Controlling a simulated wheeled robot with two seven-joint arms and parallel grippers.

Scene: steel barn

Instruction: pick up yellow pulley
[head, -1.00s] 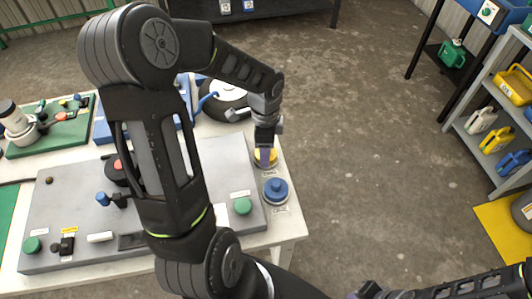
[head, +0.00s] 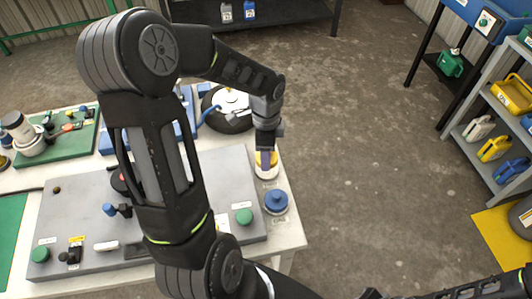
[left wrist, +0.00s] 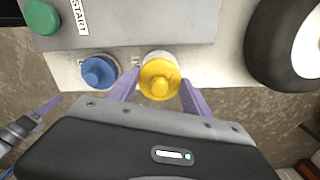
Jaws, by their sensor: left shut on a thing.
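The yellow pulley (left wrist: 160,80) is between the two purple fingers of my left gripper (left wrist: 158,92) in the left wrist view, and the gripper is shut on it. In the head view the yellow pulley (head: 266,160) shows at the right edge of the table, partly hidden behind the left gripper (head: 266,158). Whether it is clear of the table top is hard to tell. The blue pulley (head: 276,202) stands just in front of it and also shows in the left wrist view (left wrist: 100,71). My right gripper cannot be made out; only dark arm parts show at the bottom right.
A grey panel (head: 225,170) with a green button (head: 243,216) lies left of the pulleys. A black wheel (head: 228,122) sits behind them. A shelf with jugs (head: 494,148) stands at the right. The floor (head: 370,150) between is open.

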